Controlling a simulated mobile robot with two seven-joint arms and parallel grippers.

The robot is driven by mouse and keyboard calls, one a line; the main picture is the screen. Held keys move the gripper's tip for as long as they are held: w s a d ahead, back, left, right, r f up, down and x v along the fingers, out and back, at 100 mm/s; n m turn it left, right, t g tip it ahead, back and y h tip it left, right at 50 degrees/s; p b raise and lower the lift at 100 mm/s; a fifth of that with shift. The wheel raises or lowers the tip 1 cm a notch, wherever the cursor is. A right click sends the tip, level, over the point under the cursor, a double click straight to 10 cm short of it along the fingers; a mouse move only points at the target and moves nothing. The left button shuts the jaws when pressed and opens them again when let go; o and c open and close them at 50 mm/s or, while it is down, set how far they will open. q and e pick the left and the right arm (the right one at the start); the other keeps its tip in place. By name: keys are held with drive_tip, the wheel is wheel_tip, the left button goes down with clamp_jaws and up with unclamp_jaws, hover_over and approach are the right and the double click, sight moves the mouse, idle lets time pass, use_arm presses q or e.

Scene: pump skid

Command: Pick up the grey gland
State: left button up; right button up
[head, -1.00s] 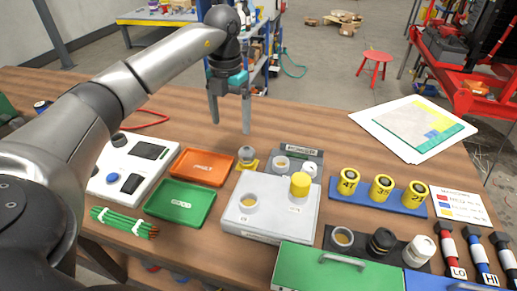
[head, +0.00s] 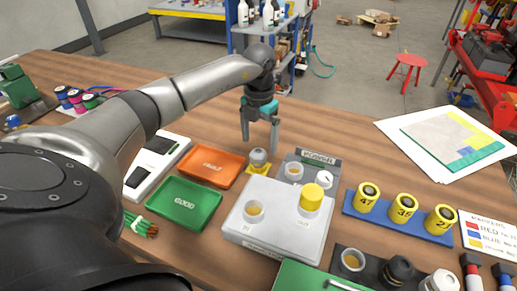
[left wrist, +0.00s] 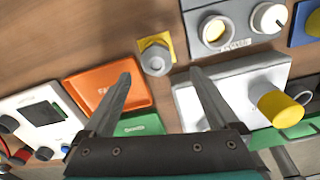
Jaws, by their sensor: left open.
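The grey gland (head: 259,156) stands upright on a small yellow square base (head: 262,169) on the wooden table, behind the white two-cup block. It also shows in the left wrist view (left wrist: 156,57), with a hexagonal body, just beyond my fingertips. My left gripper (head: 260,145) is open and empty, pointing down, with its two fingers on either side of the gland's line of sight. In the left wrist view my left gripper (left wrist: 160,73) shows a wide gap between its fingers. I cannot tell how high the tips are above the gland. My right gripper is not in view.
The orange tray (head: 213,167) and green tray (head: 184,204) lie left of the gland. The white block (head: 277,224) with a yellow-capped cup (head: 311,200) stands in front. A grey unit with a dial (head: 322,182) is close on its right. The table behind is clear.

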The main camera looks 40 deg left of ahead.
sight(259, 151)
use_arm(q)
drive_tip(key=shift+a+f, duration=0.1)
drive_tip(key=shift+f, duration=0.45)
drive_tip(key=f, duration=0.2)
drive_tip(key=f+b, duration=0.1)
drive_tip(key=shift+w+a+f, duration=0.15)
drive_tip(key=shift+a+f, duration=0.05)
drive_tip(key=shift+f, duration=0.4)
drive_tip(key=c, duration=1.5)
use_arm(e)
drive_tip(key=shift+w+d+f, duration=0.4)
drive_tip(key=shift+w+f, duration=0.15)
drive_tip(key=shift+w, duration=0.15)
